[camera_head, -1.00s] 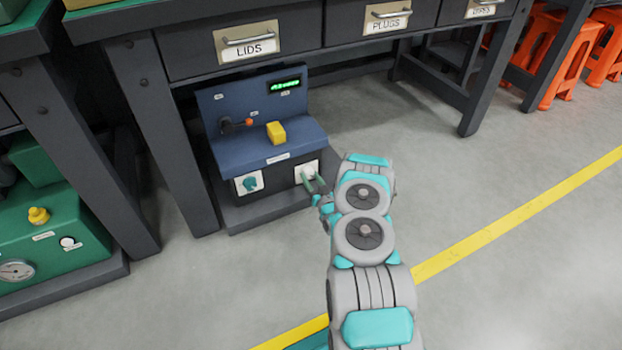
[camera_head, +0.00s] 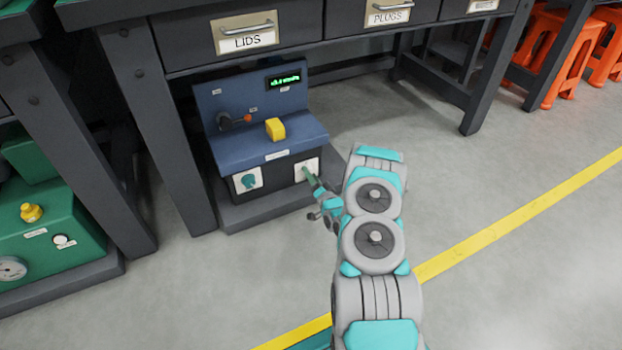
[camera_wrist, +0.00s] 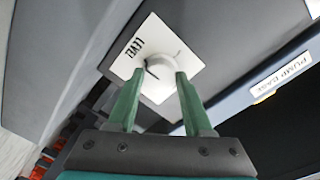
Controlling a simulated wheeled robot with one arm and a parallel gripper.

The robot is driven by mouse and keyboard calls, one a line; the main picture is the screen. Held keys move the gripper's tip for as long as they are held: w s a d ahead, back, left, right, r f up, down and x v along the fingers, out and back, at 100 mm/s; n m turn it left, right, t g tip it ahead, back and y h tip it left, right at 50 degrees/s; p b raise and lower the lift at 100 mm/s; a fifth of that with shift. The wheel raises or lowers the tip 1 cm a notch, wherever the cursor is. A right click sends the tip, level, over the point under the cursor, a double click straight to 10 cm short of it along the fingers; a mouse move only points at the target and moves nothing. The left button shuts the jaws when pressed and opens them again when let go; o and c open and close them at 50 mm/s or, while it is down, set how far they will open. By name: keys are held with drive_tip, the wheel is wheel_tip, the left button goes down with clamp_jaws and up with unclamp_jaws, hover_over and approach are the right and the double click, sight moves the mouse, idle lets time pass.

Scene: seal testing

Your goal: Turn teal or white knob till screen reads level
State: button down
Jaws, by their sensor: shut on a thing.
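The pump base, a blue and dark machine (camera_head: 262,143), stands on the floor under the LIDS drawer. Its small black screen (camera_head: 285,79) shows green text too small to read surely. The teal knob (camera_head: 249,181) is on a white plate at the front left. The white knob (camera_wrist: 160,70) is on a white plate (camera_head: 313,163) at the front right; the wrist view shows this plate turned, with LEVEL printed on it. My gripper (camera_wrist: 157,79) is shut on the white knob, one green finger on each side. In the head view the gripper (camera_head: 308,173) partly hides it.
Dark bench legs (camera_head: 180,130) stand close on the left. A green machine (camera_head: 50,215) is farther left. Open floor lies to the right, with a yellow line (camera_head: 520,218).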

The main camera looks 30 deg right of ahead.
drive_tip(key=m+b, duration=0.1)
drive_tip(key=m, duration=0.3)
drive_tip(key=shift+f, duration=0.1)
drive_tip(key=shift+m+b, duration=0.55)
drive_tip(key=shift+m, duration=0.95)
drive_tip(key=shift+c, duration=1.5)
unclamp_jaws()
drive_tip(key=s+p, duration=0.1)
drive_tip(key=s, duration=0.6)
drive_tip(key=shift+s+r, duration=0.3)
drive_tip(key=shift+s, duration=0.1)
drive_tip(key=shift+y, duration=0.3)
